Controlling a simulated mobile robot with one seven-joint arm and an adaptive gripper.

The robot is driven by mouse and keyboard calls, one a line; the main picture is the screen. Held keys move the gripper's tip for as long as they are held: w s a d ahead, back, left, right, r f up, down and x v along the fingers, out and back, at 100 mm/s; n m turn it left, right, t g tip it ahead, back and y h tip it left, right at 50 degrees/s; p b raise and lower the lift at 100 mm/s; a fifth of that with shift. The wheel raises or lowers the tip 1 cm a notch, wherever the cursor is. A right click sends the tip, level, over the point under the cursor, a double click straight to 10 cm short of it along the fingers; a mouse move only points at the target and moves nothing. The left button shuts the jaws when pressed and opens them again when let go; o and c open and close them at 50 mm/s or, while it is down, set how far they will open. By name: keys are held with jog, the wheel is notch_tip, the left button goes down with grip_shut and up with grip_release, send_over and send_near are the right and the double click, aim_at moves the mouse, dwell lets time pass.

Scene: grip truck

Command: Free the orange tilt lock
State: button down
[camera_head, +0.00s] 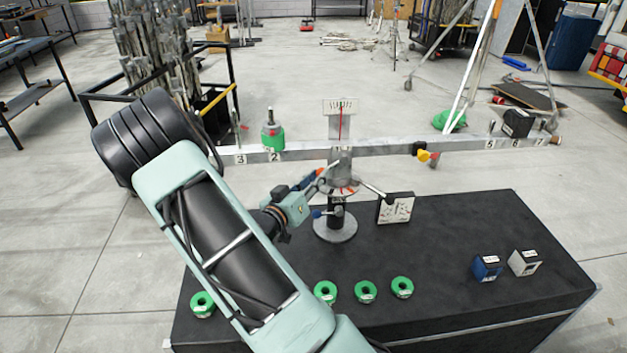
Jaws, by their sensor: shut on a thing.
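A grey stand (335,228) rises from the black case top and carries a long beam (380,147) with a dial plate (340,107) above its middle. A small orange-red part, which I take for the orange tilt lock (319,173), shows at the left of the stand's head. My gripper (322,179) reaches in from the left and is shut on it; the fingers hide much of it. A lever with a dark knob (388,198) slopes down right from the head. A blue knob (317,214) sits lower on the post.
Several green rings (365,291) lie along the case's (450,240) front. A blue block (487,268) and a white block (524,262) stand at right. A green weight (272,137) rests on the beam's left end. A white panel (396,207) stands near the post.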

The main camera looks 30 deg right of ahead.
jog(key=f+n+b, duration=0.1)
jog(key=d+n+t+h+b, duration=0.1)
jog(key=b, duration=0.1)
jog(key=d+f+n+h+b, duration=0.1)
jog(key=b, duration=0.1)
jog(key=shift+s+f+n+t, duration=0.3)
jog(key=shift+s+f+n, duration=0.05)
jog(key=shift+n, duration=0.05)
jog(key=shift+s+d+f+n+t+h+b, duration=0.2)
jog(key=shift+d+n+t+h+b, duration=0.2)
jog(key=shift+n+b, duration=0.5)
jog(key=shift+s+d+n+t+b, duration=0.1)
jog(key=shift+d+n+t+b, duration=0.15)
jog(key=shift+b, duration=0.2)
jog(key=shift+r, duration=0.1)
jog(key=c, duration=1.9)
grip_release()
jog(key=shift+c, duration=0.2)
jog(key=shift+o, duration=1)
jog(key=shift+d, duration=0.1)
